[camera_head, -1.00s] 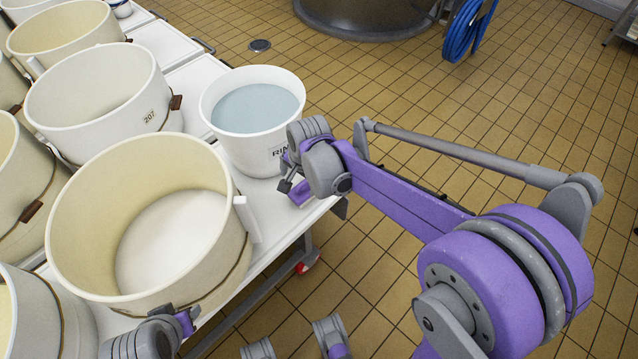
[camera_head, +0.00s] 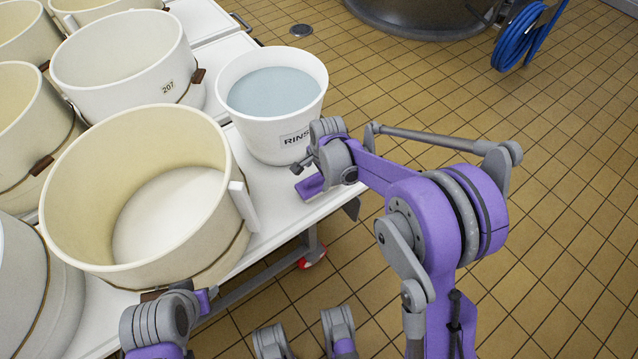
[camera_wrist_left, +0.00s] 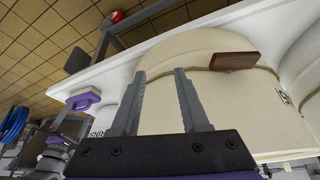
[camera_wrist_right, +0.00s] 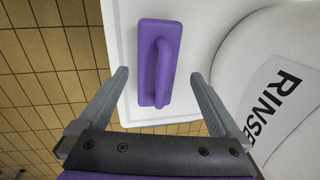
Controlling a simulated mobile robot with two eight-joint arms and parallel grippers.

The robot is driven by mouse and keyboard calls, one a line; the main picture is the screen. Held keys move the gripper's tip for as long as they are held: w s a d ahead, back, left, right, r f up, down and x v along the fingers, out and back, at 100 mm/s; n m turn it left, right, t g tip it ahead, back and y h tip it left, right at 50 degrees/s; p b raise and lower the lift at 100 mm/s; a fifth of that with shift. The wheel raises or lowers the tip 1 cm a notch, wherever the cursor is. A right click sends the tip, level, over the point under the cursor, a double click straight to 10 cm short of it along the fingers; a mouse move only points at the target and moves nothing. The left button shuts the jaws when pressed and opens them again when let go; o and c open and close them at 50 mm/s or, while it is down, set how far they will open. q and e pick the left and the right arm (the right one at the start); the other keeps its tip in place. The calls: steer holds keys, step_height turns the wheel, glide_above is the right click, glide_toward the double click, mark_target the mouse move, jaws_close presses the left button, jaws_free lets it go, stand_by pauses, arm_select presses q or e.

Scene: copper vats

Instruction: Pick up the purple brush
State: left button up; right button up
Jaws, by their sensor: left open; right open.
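The purple brush (camera_wrist_right: 155,55), a flat block with a raised handle, lies on the white table top near its corner. In the head view the brush (camera_head: 309,187) shows just below my right gripper (camera_head: 299,166). In the right wrist view it lies upright in the picture, between and beyond the open, empty fingers of my right gripper (camera_wrist_right: 159,74), with no contact visible. My left gripper (camera_wrist_left: 160,73) is open and empty, facing the side of a big cream vat (camera_wrist_left: 215,105). The left wrist view also shows the brush (camera_wrist_left: 83,102) at the table edge.
A white RINSE bucket (camera_head: 268,135) of bluish water stands close beside the brush. The large cream vat (camera_head: 215,262) and several others fill the table (camera_head: 285,215). Tiled floor (camera_head: 560,200) is open to the right, with a blue hose (camera_head: 515,40) farther back.

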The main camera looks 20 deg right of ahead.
mark_target(317, 182)
steer(key=f, duration=0.2)
steer(key=f+b, duration=0.1)
steer(key=f, duration=0.2)
steer(key=shift+w+d+f, duration=0.1)
steer(key=shift+w+f, duration=0.25)
steer(key=shift+f, duration=0.05)
steer(key=shift+r, duration=0.1)
steer(key=c, duration=1.4)
